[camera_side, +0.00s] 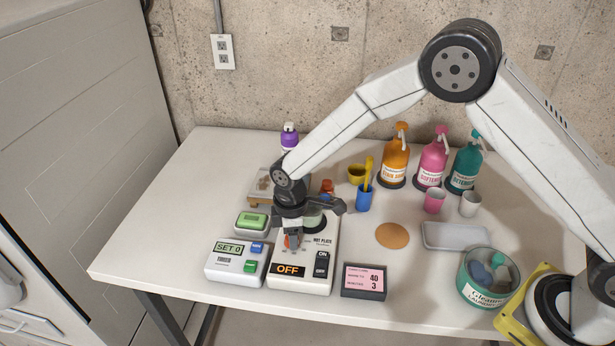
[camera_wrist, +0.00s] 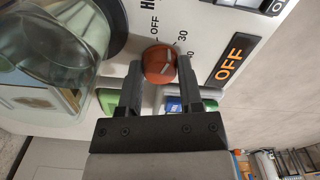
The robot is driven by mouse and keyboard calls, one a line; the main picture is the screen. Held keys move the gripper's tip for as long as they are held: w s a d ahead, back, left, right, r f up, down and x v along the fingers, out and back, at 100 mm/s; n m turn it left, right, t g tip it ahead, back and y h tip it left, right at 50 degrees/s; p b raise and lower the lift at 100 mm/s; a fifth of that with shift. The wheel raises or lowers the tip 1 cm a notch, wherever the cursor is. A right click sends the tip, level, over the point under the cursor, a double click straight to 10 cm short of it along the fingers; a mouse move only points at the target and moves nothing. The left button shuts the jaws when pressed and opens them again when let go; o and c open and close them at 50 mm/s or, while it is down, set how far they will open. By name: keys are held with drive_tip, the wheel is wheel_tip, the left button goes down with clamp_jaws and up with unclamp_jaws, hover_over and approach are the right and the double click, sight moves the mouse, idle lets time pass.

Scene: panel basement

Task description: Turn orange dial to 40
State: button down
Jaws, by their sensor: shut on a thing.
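The orange dial (camera_wrist: 159,64) sits on the face of the white hot plate (camera_side: 318,279). My gripper (camera_wrist: 160,70) is shut on the dial, one finger on each side of it. In the wrist view the marks OFF, 30 and another number ending in 0 show beside the dial; a pale line shows on its top, but its exact setting is hard to read. In the side view my gripper (camera_side: 294,243) comes down from above and mostly hides the dial. The hot plate's display (camera_side: 288,270) reads OFF. A card stand (camera_side: 364,281) shows 40 and 3.
A timer (camera_side: 236,262) reading SET 0 stands left of the hot plate, with a green-topped box (camera_side: 252,222) behind it. A glass vessel (camera_wrist: 55,50) is close to my gripper. Bottles, cups and a teal tub (camera_side: 488,278) stand to the right.

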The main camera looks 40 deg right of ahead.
drive_tip(key=m, duration=0.5)
drive_tip(key=shift+a+m, duration=0.1)
drive_tip(key=shift+m, duration=0.2)
drive_tip(key=m, duration=0.5)
drive_tip(key=shift+m, duration=0.3)
drive_tip(key=shift+r, duration=0.1)
drive_tip(key=shift+c, duration=1.3)
unclamp_jaws()
drive_tip(key=shift+r, duration=3.85)
